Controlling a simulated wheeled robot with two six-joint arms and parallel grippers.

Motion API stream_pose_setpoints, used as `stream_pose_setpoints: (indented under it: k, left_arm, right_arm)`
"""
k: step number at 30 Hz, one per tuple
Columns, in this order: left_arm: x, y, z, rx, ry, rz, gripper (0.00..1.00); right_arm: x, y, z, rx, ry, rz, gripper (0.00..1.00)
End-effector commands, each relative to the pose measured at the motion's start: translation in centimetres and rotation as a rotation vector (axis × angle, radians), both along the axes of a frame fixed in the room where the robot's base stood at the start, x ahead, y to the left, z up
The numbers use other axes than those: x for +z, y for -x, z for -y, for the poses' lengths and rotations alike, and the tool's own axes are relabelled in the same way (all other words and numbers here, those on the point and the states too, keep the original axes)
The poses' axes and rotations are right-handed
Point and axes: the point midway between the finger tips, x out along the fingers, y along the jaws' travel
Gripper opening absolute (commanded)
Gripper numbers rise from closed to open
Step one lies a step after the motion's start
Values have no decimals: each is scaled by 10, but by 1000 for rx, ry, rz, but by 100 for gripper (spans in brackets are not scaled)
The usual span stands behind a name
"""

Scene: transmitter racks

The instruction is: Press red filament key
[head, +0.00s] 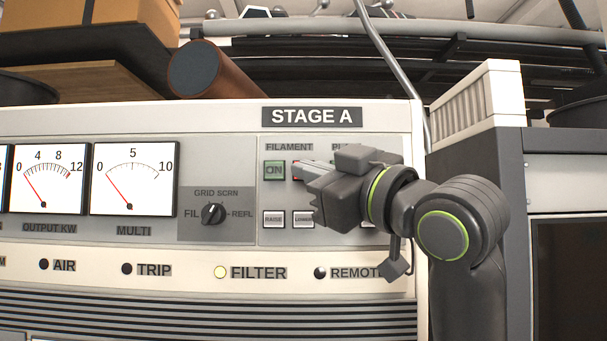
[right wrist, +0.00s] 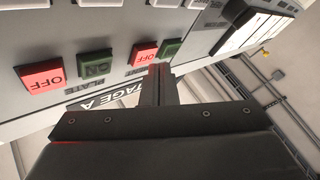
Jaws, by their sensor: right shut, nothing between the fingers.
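The red filament key (right wrist: 144,53), marked OFF, is on the STAGE A panel beside the green filament ON key (right wrist: 170,47). In the right wrist view the shut fingertips (right wrist: 160,68) are close to the red key's lower edge. I cannot tell whether they touch it. My left gripper is not in view.
A red plate OFF key (right wrist: 41,78) and green plate ON key (right wrist: 95,65) sit close by. The RAISE key (head: 274,219) and LOWER key (head: 303,219) are below. The selector knob (head: 212,214) and meters (head: 133,178) are to the left. A grey cabinet (head: 475,180) stands right.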

Motion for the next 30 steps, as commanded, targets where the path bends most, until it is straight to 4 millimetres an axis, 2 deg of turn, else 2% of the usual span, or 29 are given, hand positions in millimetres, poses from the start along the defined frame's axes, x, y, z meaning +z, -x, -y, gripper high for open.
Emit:
stream_pose_setpoints:
  k: [10, 24, 30]
  left_arm:
    - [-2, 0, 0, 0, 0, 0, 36]
    - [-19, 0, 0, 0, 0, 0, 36]
    - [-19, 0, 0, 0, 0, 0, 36]
  right_arm:
    - [0, 3, 0, 0, -1, 1, 0]
    - [0, 46, 0, 0, 0, 3, 0]
    - [0, 51, 0, 0, 0, 0, 0]
